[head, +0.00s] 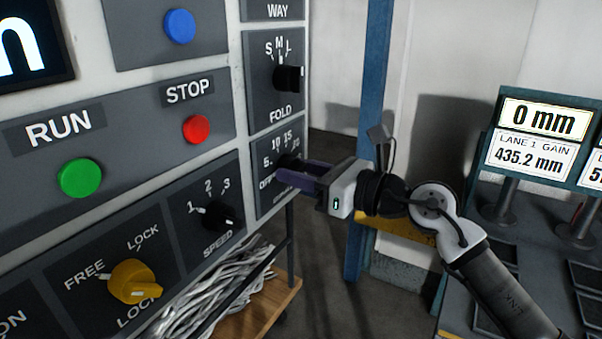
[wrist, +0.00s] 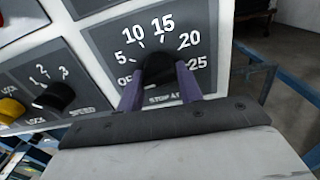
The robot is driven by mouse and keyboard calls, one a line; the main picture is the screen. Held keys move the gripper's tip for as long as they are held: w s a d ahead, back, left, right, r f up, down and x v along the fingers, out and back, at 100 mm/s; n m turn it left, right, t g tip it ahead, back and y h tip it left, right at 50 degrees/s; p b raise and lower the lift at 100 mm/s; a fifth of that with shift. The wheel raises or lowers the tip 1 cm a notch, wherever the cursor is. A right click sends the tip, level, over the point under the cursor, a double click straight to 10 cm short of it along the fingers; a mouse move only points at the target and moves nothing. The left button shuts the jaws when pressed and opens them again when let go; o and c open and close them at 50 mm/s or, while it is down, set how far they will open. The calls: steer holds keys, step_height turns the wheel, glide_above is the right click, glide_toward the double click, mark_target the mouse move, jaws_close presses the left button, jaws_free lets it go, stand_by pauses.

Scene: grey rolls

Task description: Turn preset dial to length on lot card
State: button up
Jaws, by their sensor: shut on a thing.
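The preset dial is a black knob (wrist: 158,66) on a dark plate in the wrist view, with marks 5, 10, 15, 20 and 25 around it and lettering that seems to begin "STOP" below. In the head view the dial plate (head: 272,142) is at the lower right of the panel, partly covered by my gripper. My gripper (head: 284,170) is shut on the knob, its purple fingers on either side in the wrist view (wrist: 161,78). The knob's pointer is hard to make out, so I cannot tell its setting. I see no lot card that I can identify.
The FOLD dial (head: 288,79) sits just above, and the SPEED dial (head: 220,216) and yellow lock knob (head: 133,281) lie left. RUN (head: 80,178) and STOP (head: 197,129) buttons are nearby. A display (head: 544,119) reads 0 mm. A blue post (head: 370,110) stands behind my gripper.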

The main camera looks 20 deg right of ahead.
steer(key=m+b, duration=0.3)
steer(key=shift+f+m, duration=0.2)
steer(key=shift+m, duration=0.1)
steer(key=m+b, duration=0.2)
steer(key=m, duration=0.1)
steer(key=shift+r+m+b, duration=0.1)
steer(key=shift+m+b, duration=0.2)
steer(key=shift+b, duration=0.05)
steer(key=m+b, duration=0.1)
steer(key=m, duration=0.3)
steer(key=shift+r+m, duration=0.1)
steer(key=shift+m, duration=0.2)
steer(key=m, duration=0.3)
steer(key=shift+r+m, duration=0.1)
steer(key=shift+m, duration=0.2)
steer(key=m, duration=0.4)
steer(key=shift+r+m+p, duration=0.1)
steer(key=shift+m+p, duration=0.2)
steer(key=m+p, duration=0.1)
steer(key=m, duration=0.2)
steer(key=shift+r+m+p, duration=0.1)
steer(key=shift+m+p, duration=0.2)
steer(key=m+p, duration=0.3)
steer(key=m, duration=0.2)
steer(key=shift+m+p, duration=1)
steer(key=shift+m, duration=0.3)
